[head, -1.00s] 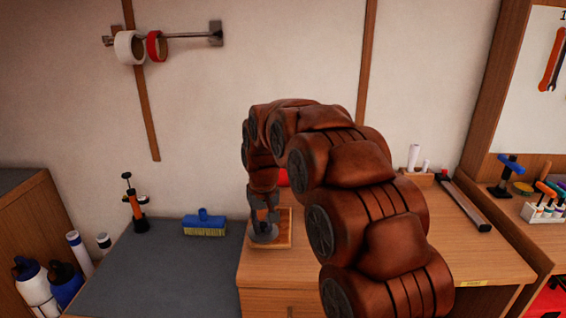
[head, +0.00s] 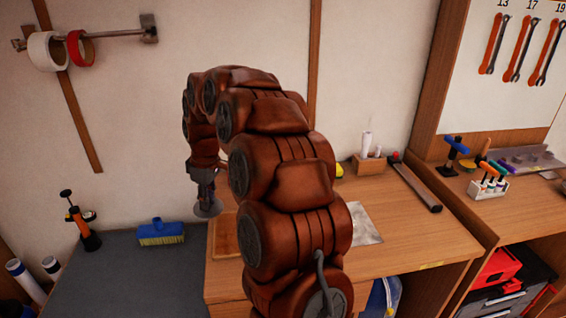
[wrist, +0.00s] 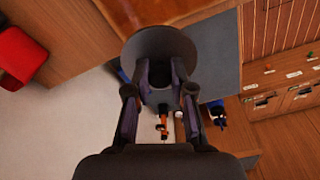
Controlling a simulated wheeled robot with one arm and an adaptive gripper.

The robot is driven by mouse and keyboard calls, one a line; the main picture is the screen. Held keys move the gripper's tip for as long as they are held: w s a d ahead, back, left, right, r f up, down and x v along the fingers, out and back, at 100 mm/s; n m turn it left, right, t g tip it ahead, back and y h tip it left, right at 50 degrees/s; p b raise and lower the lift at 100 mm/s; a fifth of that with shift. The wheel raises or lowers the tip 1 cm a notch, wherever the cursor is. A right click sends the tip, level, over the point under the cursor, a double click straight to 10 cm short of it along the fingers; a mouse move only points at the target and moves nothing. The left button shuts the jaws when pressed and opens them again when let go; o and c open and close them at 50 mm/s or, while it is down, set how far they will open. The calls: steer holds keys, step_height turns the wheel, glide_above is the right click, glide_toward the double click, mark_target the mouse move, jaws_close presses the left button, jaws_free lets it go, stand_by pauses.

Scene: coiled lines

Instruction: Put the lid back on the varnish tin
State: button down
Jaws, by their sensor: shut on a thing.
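My gripper (head: 203,188) is shut on a round grey lid (head: 207,209), held above the bench by the left edge of a wooden board (head: 223,236). In the wrist view the lid (wrist: 150,40) is a dark disc beyond the fingertips of my gripper (wrist: 160,72). I cannot make out a varnish tin for certain. A red object (wrist: 20,58) shows at the left of the wrist view, but I cannot tell what it is. My arm hides part of the bench behind it.
A blue brush (head: 160,232) and an orange pump-like tool (head: 80,222) stand on the dark mat (head: 120,270) at left. A grey sheet (head: 363,223) lies right of my arm. A long bar tool (head: 415,187) and a screwdriver rack (head: 488,187) are farther right.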

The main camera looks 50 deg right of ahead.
steer(key=s+d+r+n+p, duration=0.35)
steer(key=s+d, duration=0.25)
steer(key=d, duration=0.2)
steer(key=s+d+r+n+p, duration=0.2)
steer(key=s+d+n, duration=0.3)
steer(key=d, duration=0.4)
steer(key=shift+m+g, duration=0.35)
steer(key=shift+g, duration=0.05)
steer(key=shift+s+a+f, duration=0.1)
steer(key=shift+s+f, duration=0.1)
steer(key=shift+f, duration=0.45)
steer(key=shift+s+a+f, duration=0.1)
steer(key=shift+s+f, duration=0.05)
steer(key=shift+f, duration=0.55)
steer(key=shift+s+f, duration=0.2)
steer(key=shift+f, duration=0.45)
steer(key=shift+f+b, duration=0.65)
steer(key=shift+f, duration=0.4)
steer(key=shift+f+b, duration=0.15)
steer(key=shift+b, duration=0.7)
steer(key=shift+c, duration=2.2)
jaws_free()
